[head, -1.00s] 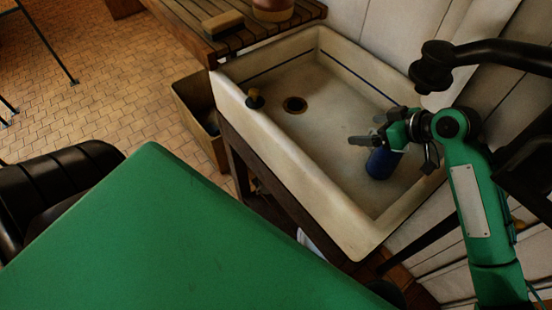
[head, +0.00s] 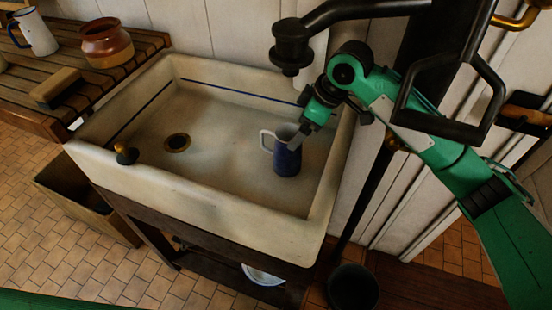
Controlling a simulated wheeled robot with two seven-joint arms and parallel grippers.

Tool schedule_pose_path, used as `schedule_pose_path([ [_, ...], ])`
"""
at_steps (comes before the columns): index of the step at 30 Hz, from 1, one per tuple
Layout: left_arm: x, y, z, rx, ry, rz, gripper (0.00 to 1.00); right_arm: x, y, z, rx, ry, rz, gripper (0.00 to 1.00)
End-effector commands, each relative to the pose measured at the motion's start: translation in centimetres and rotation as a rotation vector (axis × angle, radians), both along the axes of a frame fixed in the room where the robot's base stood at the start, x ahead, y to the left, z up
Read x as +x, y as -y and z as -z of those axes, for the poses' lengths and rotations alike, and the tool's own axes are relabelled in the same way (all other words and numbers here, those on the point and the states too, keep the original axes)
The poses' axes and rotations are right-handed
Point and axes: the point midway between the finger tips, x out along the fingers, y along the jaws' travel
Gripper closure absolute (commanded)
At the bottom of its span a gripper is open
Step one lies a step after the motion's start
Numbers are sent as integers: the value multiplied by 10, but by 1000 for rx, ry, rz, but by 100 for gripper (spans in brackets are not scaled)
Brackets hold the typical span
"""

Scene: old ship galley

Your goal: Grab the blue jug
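The blue jug (head: 287,161) stands upright in the pale sink (head: 215,205), towards its right side. It has a lighter upper part and a pale handle on its left. My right gripper (head: 296,141) reaches down from the upper right to the jug's rim. A grey finger overlaps the rim; the other finger is not clearly seen, so I cannot tell whether the gripper is open or closed on the jug. My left gripper is not in view.
A black tap (head: 291,45) hangs over the sink near my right arm. A stopper (head: 126,153) sits on the front rim. A brown pot (head: 106,45), a brush (head: 57,88) and a white jug (head: 36,35) stand on the slatted board. A dark bucket (head: 352,288) is below right.

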Motion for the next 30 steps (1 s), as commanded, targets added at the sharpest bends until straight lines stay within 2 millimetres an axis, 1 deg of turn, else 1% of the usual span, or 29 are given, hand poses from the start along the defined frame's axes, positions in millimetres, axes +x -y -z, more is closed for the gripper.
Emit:
schedule_pose_path([
  [1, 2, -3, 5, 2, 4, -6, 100, 0, 4, 3, -11, 0, 5, 11],
  [5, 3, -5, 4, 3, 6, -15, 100, 0, 2, 11, -18, -4, 6, 11],
  [13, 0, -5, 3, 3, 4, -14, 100, 4, -12, 31, -15, -4, 3, 11],
  [17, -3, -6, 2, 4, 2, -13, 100, 7, -24, 47, -16, -5, 4, 11],
  [18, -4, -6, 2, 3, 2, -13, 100, 8, -26, 54, -15, -5, 5, 11],
  [21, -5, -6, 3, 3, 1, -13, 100, 9, -29, 64, -16, -3, 5, 11],
  [27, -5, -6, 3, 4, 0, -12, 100, 10, -29, 66, -14, -1, 5, 11],
  [28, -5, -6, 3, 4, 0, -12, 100, 10, -29, 66, -14, -1, 5, 13],
  [30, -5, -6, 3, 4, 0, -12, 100, 10, -29, 66, -14, -1, 5, 27],
])
